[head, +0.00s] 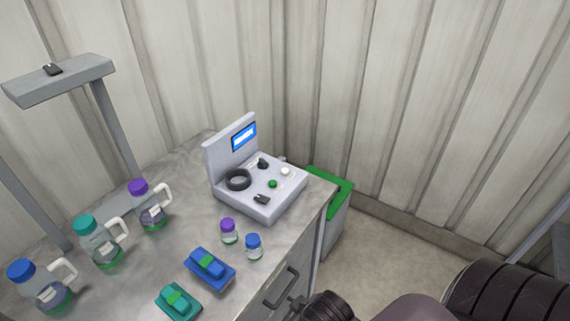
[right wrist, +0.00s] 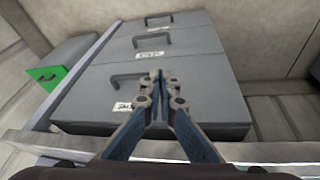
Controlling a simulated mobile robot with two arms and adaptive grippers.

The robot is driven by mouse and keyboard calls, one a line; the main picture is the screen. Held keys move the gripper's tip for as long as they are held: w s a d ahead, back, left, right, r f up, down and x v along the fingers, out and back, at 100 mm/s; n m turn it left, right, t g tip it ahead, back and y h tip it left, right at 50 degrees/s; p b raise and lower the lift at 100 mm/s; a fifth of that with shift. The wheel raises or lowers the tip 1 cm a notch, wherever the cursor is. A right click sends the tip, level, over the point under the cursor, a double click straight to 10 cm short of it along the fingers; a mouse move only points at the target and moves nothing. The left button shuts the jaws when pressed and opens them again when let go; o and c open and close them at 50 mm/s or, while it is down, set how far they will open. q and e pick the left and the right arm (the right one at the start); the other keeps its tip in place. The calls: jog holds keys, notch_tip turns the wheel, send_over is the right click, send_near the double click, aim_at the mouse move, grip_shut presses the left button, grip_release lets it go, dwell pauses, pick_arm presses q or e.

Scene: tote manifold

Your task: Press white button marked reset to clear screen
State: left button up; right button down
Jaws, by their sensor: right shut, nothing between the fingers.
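A grey control device (head: 258,188) stands at the back right corner of the bench top. Its upright panel carries a lit blue and white screen (head: 244,137). On its sloped face are a white button (head: 286,171), a green button (head: 272,183), a black knob (head: 263,163), a dark ring (head: 238,180) and a small black switch (head: 261,199). Any marking by the white button is too small to read. My right gripper (right wrist: 158,78) is shut and empty in the right wrist view, in front of the grey drawers (right wrist: 170,65), away from the device. My left gripper is not in view.
Several jugs with handles (head: 103,243) line the bench's left side. A drawer handle (head: 288,284) protrudes at the front.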

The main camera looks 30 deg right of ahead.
jog(key=w+d+r+n+t+h+p, duration=0.15)
jog(key=w+d+r+t, duration=0.3)
jog(key=w+r, duration=0.75)
jog(key=w+d+r+t+h, duration=0.35)
jog(key=w+r+t, duration=0.25)
jog(key=w+r, duration=0.5)
jog(key=w+a+r+n+t+y, duration=0.1)
jog(key=w+r+n+t+y, duration=0.1)
jog(key=r, duration=0.4)
jog(key=w+a+r+n+t+y, duration=0.1)
jog(key=w+r+n+t, duration=0.15)
jog(key=r, duration=0.35)
jog(key=w+a+r+n+y, duration=0.4)
jog(key=a+n+y, duration=0.5)
jog(key=n+y, duration=0.3)
jog(key=w+d+f+n+g+h, duration=0.3)
jog(key=w+d+f+n+g, duration=0.25)
jog(key=f+n+g, duration=0.35)
jog(key=d+f+m+h, duration=0.1)
jog(key=d+f+h, duration=0.1)
jog(key=d, duration=0.7)
jog(key=d+f+m+g+h, duration=0.1)
jog(key=d+f+h, duration=0.1)
jog(key=d+h, duration=0.3)
jog(key=d, duration=0.4)
jog(key=shift+d+f, duration=0.35)
jog(key=shift+d, duration=0.05)
